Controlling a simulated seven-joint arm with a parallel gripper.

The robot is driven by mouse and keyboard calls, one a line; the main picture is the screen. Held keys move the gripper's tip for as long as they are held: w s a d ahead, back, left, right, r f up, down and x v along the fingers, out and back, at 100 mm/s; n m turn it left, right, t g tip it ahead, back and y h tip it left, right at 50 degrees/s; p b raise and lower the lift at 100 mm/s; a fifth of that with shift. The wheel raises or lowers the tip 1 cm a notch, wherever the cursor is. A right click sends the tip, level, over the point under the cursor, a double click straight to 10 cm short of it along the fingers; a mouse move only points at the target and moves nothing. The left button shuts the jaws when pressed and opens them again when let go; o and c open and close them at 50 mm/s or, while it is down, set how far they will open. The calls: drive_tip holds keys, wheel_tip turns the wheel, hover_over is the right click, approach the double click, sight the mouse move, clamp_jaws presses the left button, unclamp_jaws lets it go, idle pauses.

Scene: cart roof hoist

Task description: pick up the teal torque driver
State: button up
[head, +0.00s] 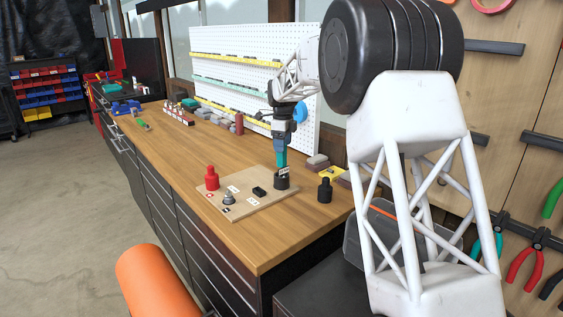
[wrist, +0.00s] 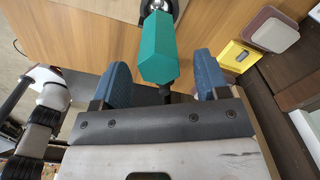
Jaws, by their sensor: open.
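The teal torque driver (head: 281,159) stands upright in the head view, its lower end at a black holder (head: 282,183) on a light wooden board. My gripper (head: 282,142) is at its top, pointing down. In the wrist view the driver's faceted teal handle (wrist: 158,48) lies between the two blue fingers of my gripper (wrist: 162,66). The fingers are open, with a visible gap on each side of the handle. A dark round part shows beyond the handle at the top edge. The driver's tip is hidden.
On the board (head: 262,205) are a red bottle-shaped piece (head: 211,178), a grey knob (head: 229,199) and a black block (head: 259,191). A black bottle-shaped piece (head: 325,190) stands to the right. A pegboard (head: 230,60) rises behind. The bench front is clear.

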drive_tip(key=shift+f, duration=2.1)
clamp_jaws()
drive_tip(key=shift+r, duration=5.05)
drive_tip(key=s+a+n, duration=0.1)
drive_tip(key=s+a, duration=0.5)
drive_tip(key=a, duration=0.3)
drive_tip(key=s+a+n, duration=0.1)
drive_tip(key=s+a, duration=0.5)
drive_tip(key=a, duration=0.2)
drive_tip(key=shift+a+n, duration=0.35)
drive_tip(key=shift+n, duration=0.05)
